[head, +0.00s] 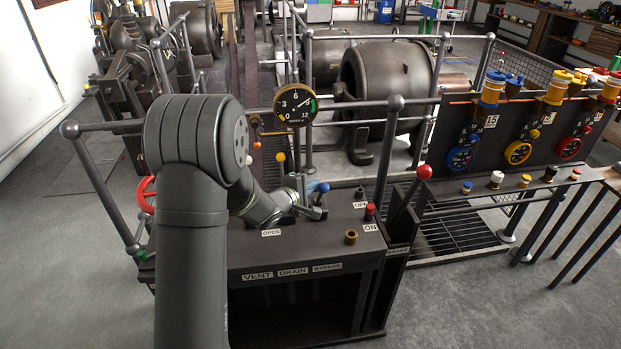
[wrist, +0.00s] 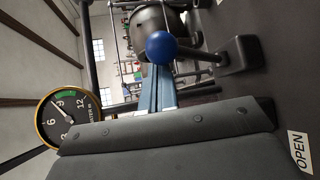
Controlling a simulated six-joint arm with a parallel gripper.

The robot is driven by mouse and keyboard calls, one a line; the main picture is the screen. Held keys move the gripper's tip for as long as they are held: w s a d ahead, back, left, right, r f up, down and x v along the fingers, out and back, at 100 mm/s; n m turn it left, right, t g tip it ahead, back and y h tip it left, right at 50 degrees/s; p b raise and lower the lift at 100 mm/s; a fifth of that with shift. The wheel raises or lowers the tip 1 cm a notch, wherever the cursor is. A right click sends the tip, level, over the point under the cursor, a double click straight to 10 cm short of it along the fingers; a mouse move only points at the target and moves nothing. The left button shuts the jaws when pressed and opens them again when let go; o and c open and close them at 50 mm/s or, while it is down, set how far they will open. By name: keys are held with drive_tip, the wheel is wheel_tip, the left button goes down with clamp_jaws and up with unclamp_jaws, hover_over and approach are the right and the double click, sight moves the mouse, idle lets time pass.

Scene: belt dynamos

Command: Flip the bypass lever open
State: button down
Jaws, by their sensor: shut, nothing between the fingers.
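The bypass lever has a blue ball knob (head: 324,187) and stands on the dark console top, behind the BYPASS label (head: 327,267). In the wrist view the blue knob (wrist: 160,47) sits just past my fingertips, its grey shaft running right to a dark pivot block (wrist: 240,55). My gripper (head: 303,190) is close beside the lever on its left in the head view. In the wrist view its blue-grey fingers (wrist: 159,88) are together and empty. Whether they touch the knob I cannot tell. An OPEN label (head: 271,233) lies on the console, left of the lever.
A yellow-knobbed lever (head: 280,157) and an orange-knobbed lever (head: 256,145) stand behind my wrist. A round gauge (head: 296,105) rises behind the console. A red button (head: 370,211), a brass knob (head: 351,237) and a red-balled brake lever (head: 424,172) are to the right.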

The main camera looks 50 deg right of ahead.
drive_tip(key=shift+s+a+f, duration=0.25)
drive_tip(key=shift+s+a, duration=0.05)
idle(0.4)
drive_tip(key=shift+f, duration=0.1)
drive_tip(key=a+f, duration=0.3)
drive_tip(key=a, duration=0.6)
drive_tip(key=shift+w+a+f, duration=0.15)
drive_tip(key=shift+w+f, duration=0.15)
